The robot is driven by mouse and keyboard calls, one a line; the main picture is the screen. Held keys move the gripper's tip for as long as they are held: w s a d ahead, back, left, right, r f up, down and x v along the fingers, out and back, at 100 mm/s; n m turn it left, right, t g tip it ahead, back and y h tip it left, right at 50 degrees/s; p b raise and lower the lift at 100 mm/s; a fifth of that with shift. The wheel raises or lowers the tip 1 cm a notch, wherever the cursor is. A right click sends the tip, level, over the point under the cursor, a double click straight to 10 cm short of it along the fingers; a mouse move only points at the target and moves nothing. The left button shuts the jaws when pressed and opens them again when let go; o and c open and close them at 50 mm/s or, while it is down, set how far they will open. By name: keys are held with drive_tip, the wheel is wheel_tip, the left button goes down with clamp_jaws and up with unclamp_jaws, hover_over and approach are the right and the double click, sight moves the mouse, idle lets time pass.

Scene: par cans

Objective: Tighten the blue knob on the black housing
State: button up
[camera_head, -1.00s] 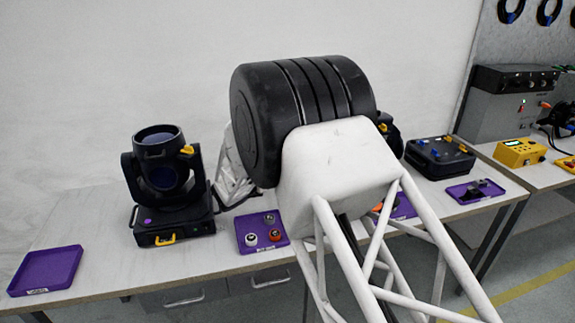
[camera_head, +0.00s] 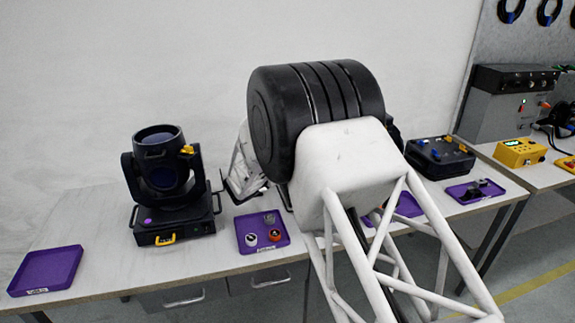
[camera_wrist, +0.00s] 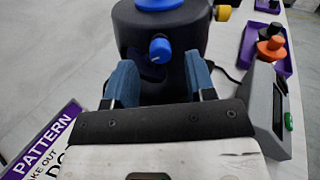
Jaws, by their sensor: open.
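The blue knob (camera_wrist: 160,49) sticks out from the side of the black housing (camera_wrist: 184,30) in the wrist view. My gripper (camera_wrist: 160,68) is open, with one blue finger to the left of the blue knob and one to the right. The fingers look apart from the knob, and nothing is between them. How far the knob is screwed in cannot be told. In the head view my arm hides most of this area.
A grey box with a green button (camera_wrist: 272,108) stands right of the gripper, close by. A sign reading PATTERN (camera_wrist: 45,140) lies at left. The head view shows a black moving-head lamp (camera_head: 165,185) and purple trays (camera_head: 45,270) on the bench.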

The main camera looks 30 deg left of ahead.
drive_tip(key=shift+x, duration=1.6)
drive_tip(key=c, duration=0.9)
